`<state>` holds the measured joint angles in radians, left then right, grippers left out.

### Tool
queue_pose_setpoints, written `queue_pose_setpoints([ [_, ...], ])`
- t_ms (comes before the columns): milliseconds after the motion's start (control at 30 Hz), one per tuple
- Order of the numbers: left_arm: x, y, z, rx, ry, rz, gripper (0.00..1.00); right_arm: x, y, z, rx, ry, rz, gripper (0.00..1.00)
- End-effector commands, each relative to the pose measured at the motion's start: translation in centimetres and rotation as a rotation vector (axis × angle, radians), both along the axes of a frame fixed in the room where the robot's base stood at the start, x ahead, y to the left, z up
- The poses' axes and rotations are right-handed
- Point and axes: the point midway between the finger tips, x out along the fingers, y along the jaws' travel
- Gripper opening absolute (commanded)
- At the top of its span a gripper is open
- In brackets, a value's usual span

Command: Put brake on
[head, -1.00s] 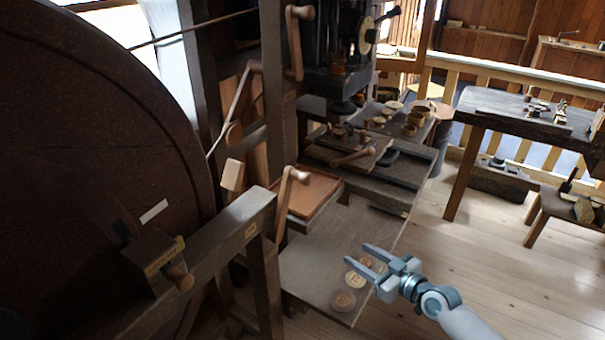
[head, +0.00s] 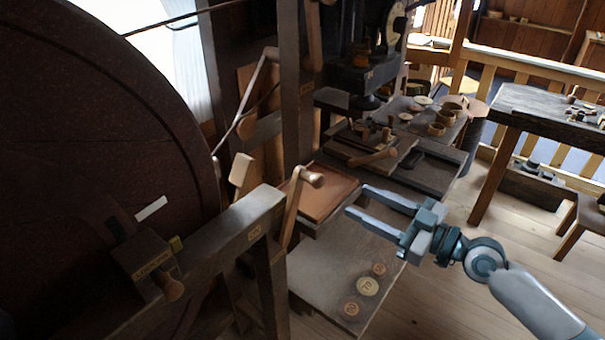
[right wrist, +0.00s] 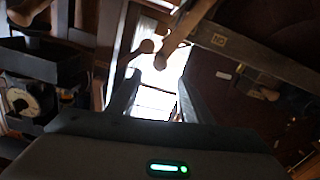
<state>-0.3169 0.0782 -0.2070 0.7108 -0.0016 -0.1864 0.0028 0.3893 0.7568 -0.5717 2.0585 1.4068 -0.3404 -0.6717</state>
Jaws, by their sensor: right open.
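A large dark red wheel (head: 90,170) fills the left of the head view. Beside its rim a dark wooden frame (head: 225,235) carries a small tag, too small to read. A lever with a pale wooden knob (head: 313,178) rises from this frame, and a pale wooden block (head: 241,170) stands near the rim. I cannot tell for sure which part is the brake. My right gripper (head: 357,200) is open and empty, its fingers pointing left toward the knob, apart from it. In the right wrist view, wooden handle ends (right wrist: 160,61) show beyond the open fingers (right wrist: 155,88).
A labelled box with a wooden knob (head: 172,288) sits at the wheel's lower front. A reddish tray (head: 325,195) lies behind the lever. Several round discs (head: 367,287) lie on a low board (head: 330,265). A dark upright post (head: 293,90) stands behind.

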Motion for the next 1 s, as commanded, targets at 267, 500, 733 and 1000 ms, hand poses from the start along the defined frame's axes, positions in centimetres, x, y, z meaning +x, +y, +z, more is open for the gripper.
queue_pose_setpoints([
  [267, -1.1, 0.5, 0.4, 0.011, 0.037, 0.003, 0.31, 0.8, 1.1, 0.2, 0.002, 0.001, 0.000, 0.46],
  [500, -4.3, 1.9, 1.2, 0.036, 0.117, 0.010, 0.31, 2.5, 3.3, 0.5, 0.003, 0.001, -0.001, 0.46],
  [733, -4.5, 2.0, 3.0, 0.035, 0.113, 0.010, 0.31, 4.8, 6.6, 0.5, 0.003, 0.001, -0.001, 0.46],
  [1000, -3.5, 1.5, 5.0, 0.029, 0.096, 0.006, 0.31, 7.6, 10.5, 0.4, 0.003, 0.002, 0.000, 0.46],
])
